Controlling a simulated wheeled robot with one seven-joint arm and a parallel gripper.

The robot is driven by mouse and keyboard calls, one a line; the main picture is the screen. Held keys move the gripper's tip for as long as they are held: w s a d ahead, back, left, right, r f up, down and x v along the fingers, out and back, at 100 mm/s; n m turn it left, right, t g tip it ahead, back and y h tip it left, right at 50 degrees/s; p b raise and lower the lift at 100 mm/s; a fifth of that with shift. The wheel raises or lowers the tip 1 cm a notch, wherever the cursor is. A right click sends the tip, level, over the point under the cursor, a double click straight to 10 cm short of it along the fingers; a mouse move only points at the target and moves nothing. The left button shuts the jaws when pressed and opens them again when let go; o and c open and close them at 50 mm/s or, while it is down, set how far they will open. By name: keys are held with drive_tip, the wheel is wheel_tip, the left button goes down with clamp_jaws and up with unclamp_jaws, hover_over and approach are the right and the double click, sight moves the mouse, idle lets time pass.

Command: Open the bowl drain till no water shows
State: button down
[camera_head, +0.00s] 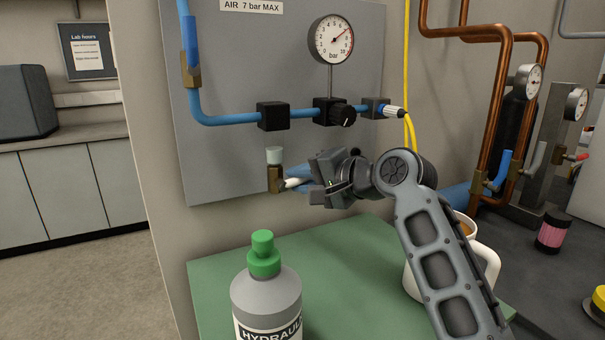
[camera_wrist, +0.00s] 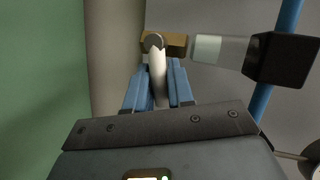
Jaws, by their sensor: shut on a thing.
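The filter bowl (camera_head: 274,155) hangs under a black block (camera_head: 273,116) on the blue air line. Its lower part has a pale band that looks like water; the band also shows in the wrist view (camera_wrist: 207,49). Below the bowl is a brass drain valve (camera_head: 275,180), also in the wrist view (camera_wrist: 177,45). Its white lever (camera_wrist: 157,66) points out from the brass toward my gripper. My gripper (camera_head: 300,179) has its blue fingers on both sides of the lever and is shut on it. The fingers hide part of the lever in the head view.
A pressure gauge (camera_head: 333,40) and a black regulator knob (camera_head: 343,115) sit above my gripper. A grey bottle with a green cap (camera_head: 265,300) and a white mug (camera_head: 487,266) stand on the green surface (camera_head: 335,270). Copper pipes (camera_head: 493,120) run at the right.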

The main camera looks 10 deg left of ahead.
drive_tip(key=shift+s+a+r+n+h+p, duration=0.1)
drive_tip(key=shift+a+r+n+h+p, duration=0.05)
drive_tip(key=shift+r+n+h+p, duration=0.6)
drive_tip(key=shift+a+f+n+t+p, duration=0.15)
drive_tip(key=shift+n+t+p, duration=0.15)
drive_tip(key=shift+n+p, duration=0.35)
drive_tip(key=shift+h, duration=0.25)
drive_tip(key=c, duration=1.1)
unclamp_jaws()
drive_tip(key=shift+o, duration=0.2)
